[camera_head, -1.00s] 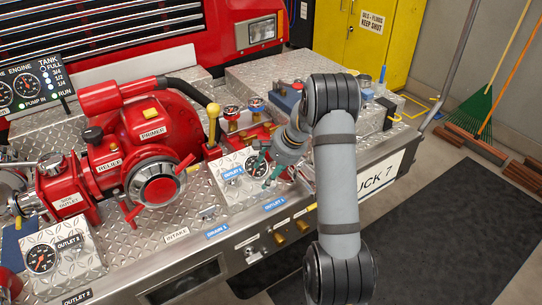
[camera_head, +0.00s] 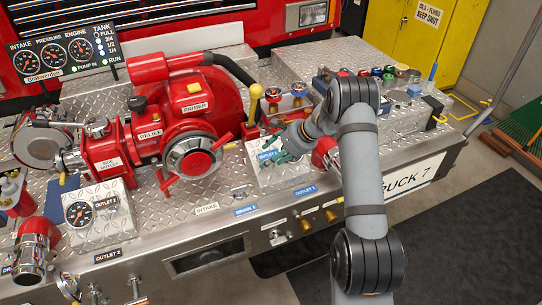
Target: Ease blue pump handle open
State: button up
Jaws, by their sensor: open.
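My gripper (camera_head: 272,150), with teal fingers, is open over the panel block labelled OUTLET 1 (camera_head: 296,178), left of my grey arm. No object shows between its fingers. Which part is the blue pump handle is not clear. A thin upright blue handle (camera_head: 433,72) stands on the right part of the deck, well apart from my gripper.
The red pump body (camera_head: 205,110) stands left of my gripper. A yellow-knobbed lever (camera_head: 256,92) rises behind my gripper. Several coloured caps (camera_head: 389,71) stand at the back right. The dark floor mat (camera_head: 455,230) at right is clear.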

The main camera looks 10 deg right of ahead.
jog(key=shift+w+a+f, duration=0.1)
jog(key=shift+a+f, duration=0.1)
jog(key=shift+f, duration=0.1)
jog(key=shift+c, duration=0.3)
grip_shut()
dwell(0.4)
jog(key=shift+d, duration=0.1)
